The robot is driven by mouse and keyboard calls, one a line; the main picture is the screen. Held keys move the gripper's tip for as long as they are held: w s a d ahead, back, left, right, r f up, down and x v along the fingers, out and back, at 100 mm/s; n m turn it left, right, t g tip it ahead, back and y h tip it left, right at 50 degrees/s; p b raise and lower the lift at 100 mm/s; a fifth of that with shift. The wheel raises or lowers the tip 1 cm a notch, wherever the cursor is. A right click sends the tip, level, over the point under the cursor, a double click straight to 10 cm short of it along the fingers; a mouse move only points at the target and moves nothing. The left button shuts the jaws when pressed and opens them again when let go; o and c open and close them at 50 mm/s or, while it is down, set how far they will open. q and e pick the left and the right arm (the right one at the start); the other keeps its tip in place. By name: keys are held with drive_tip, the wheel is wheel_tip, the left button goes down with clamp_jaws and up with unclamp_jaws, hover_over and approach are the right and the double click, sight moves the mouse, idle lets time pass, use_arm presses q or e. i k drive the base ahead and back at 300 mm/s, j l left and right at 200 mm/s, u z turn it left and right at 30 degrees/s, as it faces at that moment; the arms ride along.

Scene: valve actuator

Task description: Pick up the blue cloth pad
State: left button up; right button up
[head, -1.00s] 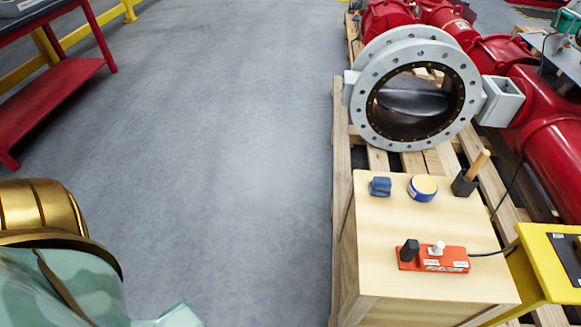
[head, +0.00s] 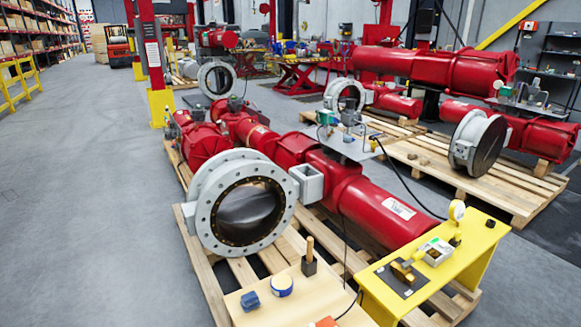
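The blue cloth pad (head: 250,301) is a small dark blue folded piece. It lies on the light wooden box top (head: 312,297) at the bottom of the head view, near the box's left edge. A round blue tin with a pale yellow top (head: 282,285) sits just to its right, apart from it. Neither of my grippers is in the head view, so I cannot see whether they are open or shut.
A brush with a wooden handle (head: 309,257) stands behind the tin. A yellow bench (head: 440,268) stands to the right. The grey flanged valve (head: 240,203) is behind the box. Open floor (head: 90,200) lies left.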

sight(249, 300)
drive_tip(key=i+j, duration=0.1)
drive_tip(key=j, duration=0.4)
drive_tip(key=i+j+z, duration=0.1)
drive_tip(key=j, duration=0.4)
drive_tip(key=i+j, duration=0.1)
drive_tip(key=j, duration=0.4)
